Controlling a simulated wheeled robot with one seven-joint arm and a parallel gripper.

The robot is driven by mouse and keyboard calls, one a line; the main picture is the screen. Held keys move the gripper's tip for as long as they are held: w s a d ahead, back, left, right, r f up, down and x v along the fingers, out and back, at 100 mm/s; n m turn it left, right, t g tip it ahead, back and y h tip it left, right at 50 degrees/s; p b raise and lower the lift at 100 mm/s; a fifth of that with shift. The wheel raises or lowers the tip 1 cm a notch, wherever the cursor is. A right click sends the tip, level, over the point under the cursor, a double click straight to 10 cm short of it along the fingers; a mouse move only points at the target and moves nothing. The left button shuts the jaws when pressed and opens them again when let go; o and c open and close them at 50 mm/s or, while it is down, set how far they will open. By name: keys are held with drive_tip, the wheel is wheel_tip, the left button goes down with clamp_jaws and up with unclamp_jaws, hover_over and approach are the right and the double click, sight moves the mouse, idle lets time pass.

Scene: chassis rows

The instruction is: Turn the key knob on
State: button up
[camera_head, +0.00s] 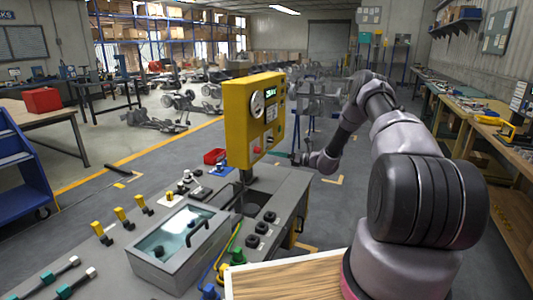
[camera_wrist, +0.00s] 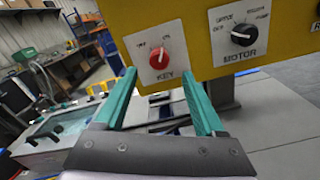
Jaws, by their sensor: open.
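A yellow control panel (camera_head: 238,125) stands on the grey console in the head view. In the wrist view its face (camera_wrist: 189,80) fills the top. The red key knob (camera_wrist: 159,58) sits on a white plate marked OFF and ON, with KEY printed below. Its exact angle is hard to read. My gripper (camera_wrist: 158,76) has two green fingers, open and empty. They point at the panel, one to each side below the knob, and I cannot tell whether they touch the panel. In the head view my gripper (camera_head: 300,158) is right of the panel, near its lower part.
A black MOTOR knob (camera_wrist: 243,35) is right of the key knob on the same face. The grey console (camera_head: 105,262) carries yellow-handled levers (camera_head: 122,217) and a glass-lidded box (camera_head: 180,245).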

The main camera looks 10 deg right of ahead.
drive_tip(key=shift+v, duration=2.2)
drive_tip(key=s+a+r+n+g+h, duration=0.25)
drive_tip(key=s+r+n, duration=0.3)
drive_tip(key=r, duration=0.35)
drive_tip(key=s+a+r+n+g+h, duration=0.1)
drive_tip(key=s+a+r+n+g, duration=0.35)
drive_tip(key=r, duration=0.45)
drive_tip(key=s+a+r+n+g+h, duration=0.1)
drive_tip(key=s+a+r+n, duration=0.3)
drive_tip(key=s+r, duration=0.45)
drive_tip(key=s+d+r+n+t+h, duration=0.1)
drive_tip(key=s+d+r+n+h, duration=0.1)
drive_tip(key=s, duration=0.7)
drive_tip(key=s+d+r+n+t+h, duration=0.2)
drive_tip(key=s+r+n, duration=0.3)
drive_tip(key=s, duration=0.4)
drive_tip(key=s+d+r+n+t+h, duration=0.1)
drive_tip(key=s+d+r+n+h, duration=0.2)
drive_tip(key=s, duration=0.7)
wheel_tip(320, 180, up, 2)
drive_tip(key=shift+r+n+t+h, duration=0.1)
drive_tip(key=shift+n+t+h, duration=0.2)
drive_tip(key=shift+n+h, duration=0.35)
